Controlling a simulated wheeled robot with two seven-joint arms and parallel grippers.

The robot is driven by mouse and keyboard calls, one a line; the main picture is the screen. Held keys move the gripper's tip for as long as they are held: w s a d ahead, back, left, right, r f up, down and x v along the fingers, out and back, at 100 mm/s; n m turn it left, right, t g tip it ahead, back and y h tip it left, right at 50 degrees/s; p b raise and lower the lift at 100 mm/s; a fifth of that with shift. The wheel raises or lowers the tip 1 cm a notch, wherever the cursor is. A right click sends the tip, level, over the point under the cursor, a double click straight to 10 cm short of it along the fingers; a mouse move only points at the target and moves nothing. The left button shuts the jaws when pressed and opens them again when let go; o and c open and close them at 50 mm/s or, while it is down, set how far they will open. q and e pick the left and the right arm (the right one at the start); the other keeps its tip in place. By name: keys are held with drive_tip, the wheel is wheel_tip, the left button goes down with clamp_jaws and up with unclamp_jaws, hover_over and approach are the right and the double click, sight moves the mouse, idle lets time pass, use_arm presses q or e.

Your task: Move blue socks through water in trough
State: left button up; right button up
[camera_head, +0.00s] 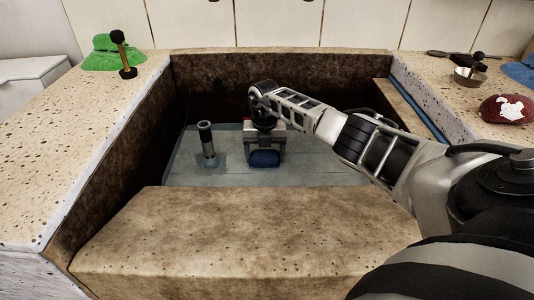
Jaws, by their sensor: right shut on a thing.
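The stone trough (240,230) fills the middle of the view, with bluish water (320,172) on its floor. My right arm reaches in from the right over the front ledge. My right gripper (265,140) points down into the trough and is shut on the blue socks (265,158), a small dark-blue bundle low at the water. The fingertips are mostly hidden behind the gripper body and the socks. I cannot tell how deep the socks are in the water. My left gripper is not in view.
A grey upright pipe (208,146) stands in the water left of the socks. A green cloth (100,54) and a dark plunger-like tool (123,55) are on the left rim. A metal bowl (469,77), a red-and-white item (506,109) and a blue cloth (518,72) are on the right rim.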

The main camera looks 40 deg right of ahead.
wheel_tip(320, 180, up, 3)
drive_tip(key=shift+f+p, duration=0.15)
drive_tip(key=shift+p, duration=1.1)
drive_tip(key=shift+r+p, duration=0.3)
drive_tip(key=shift+r, duration=0.25)
drive_tip(key=shift+r+p, duration=0.75)
drive_tip(key=shift+p, duration=0.15)
wheel_tip(320, 180, up, 2)
drive_tip(key=shift+p, duration=0.9)
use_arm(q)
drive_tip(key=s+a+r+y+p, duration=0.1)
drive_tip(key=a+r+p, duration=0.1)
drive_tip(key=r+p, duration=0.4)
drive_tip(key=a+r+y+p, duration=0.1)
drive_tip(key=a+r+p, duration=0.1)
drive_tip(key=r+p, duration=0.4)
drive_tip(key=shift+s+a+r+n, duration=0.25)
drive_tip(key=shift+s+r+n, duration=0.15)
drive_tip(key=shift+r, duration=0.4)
use_arm(e)
wheel_tip(320, 180, up, 14)
